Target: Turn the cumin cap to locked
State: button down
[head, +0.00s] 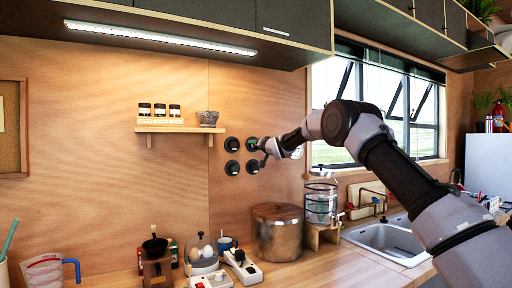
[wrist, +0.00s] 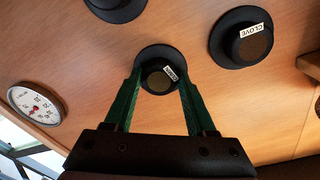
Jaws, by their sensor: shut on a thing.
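Four round black caps sit on the wooden wall in a two-by-two group. My gripper (head: 262,149) is at the upper right cap (head: 251,143). In the wrist view, its green fingers (wrist: 160,88) are shut on the sides of this cap (wrist: 158,54). The cap's small white label (wrist: 171,74) sits steeply tilted and is too small to read surely, so I cannot confirm that it is the cumin cap. No lock mark can be made out.
The clove cap (wrist: 240,37) is beside it, and another cap (wrist: 115,8) is cut off at the top. A round dial (wrist: 35,105) is on the wall nearby. Below are a large pot (head: 278,235) and a glass dispenser (head: 320,202); a shelf (head: 180,129) hangs left.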

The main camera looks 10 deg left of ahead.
jog(key=shift+w+d+f+n+y, duration=0.1)
jog(key=shift+n+y, duration=0.3)
jog(key=shift+n, duration=3.5)
jog(key=shift+w+d+n+y, duration=0.1)
jog(key=shift+n+y, duration=0.3)
jog(key=shift+n, duration=3.5)
jog(key=shift+c, duration=1.1)
grip_release()
jog(key=shift+s, duration=0.1)
jog(key=r+v, duration=0.1)
jog(key=v, duration=0.9)
jog(key=shift+s+d+f, duration=0.25)
jog(key=shift+s+f, duration=0.05)
jog(key=shift+f, duration=0.1)
